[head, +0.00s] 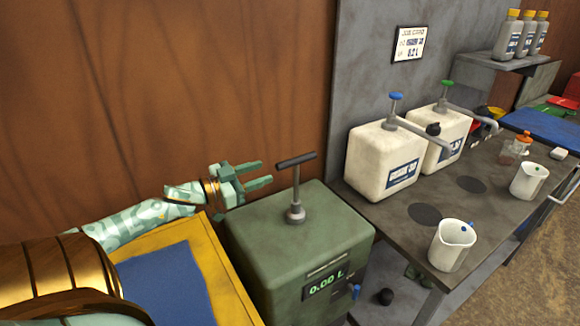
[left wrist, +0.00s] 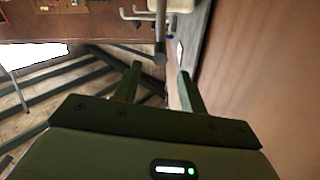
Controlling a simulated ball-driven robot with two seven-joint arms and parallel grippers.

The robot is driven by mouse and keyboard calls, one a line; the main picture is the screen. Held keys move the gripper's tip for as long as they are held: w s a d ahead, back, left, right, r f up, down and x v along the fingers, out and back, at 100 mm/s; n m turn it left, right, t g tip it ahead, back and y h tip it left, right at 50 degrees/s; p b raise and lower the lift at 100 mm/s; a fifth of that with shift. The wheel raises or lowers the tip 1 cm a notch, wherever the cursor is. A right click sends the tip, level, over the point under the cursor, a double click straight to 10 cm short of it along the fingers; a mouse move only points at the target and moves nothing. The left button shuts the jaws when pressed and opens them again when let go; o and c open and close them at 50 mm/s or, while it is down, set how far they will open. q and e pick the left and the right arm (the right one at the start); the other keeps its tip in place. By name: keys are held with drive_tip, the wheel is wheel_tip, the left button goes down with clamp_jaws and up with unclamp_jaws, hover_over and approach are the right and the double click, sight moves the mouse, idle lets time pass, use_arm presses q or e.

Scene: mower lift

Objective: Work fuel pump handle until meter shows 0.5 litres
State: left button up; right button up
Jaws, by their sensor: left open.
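The fuel pump is a green box (head: 290,235) with a dark T-shaped handle (head: 296,160) on a short upright rod on its top. Its meter (head: 325,285) on the front reads 0.00 L. My left gripper (head: 268,172) is open and empty, just left of the handle's crossbar and at about its height, apart from it. In the left wrist view the two fingers (left wrist: 160,85) are spread, and the end of a dark bar (left wrist: 160,58) shows beyond and between them. My right gripper is in neither view.
A yellow-edged platform (head: 215,265) with a blue top is left of the pump. A grey bench (head: 400,205) to the right holds two white pump containers (head: 385,165) and white jugs (head: 452,245). A brown wall is behind.

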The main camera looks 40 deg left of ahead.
sight(290, 160)
use_arm(q)
drive_tip(key=b+x, duration=0.1)
drive_tip(key=x, duration=0.8)
drive_tip(key=shift+w+d+f+b, duration=0.1)
drive_tip(key=shift+w+f+b, duration=0.05)
drive_tip(key=shift+w+b, duration=0.2)
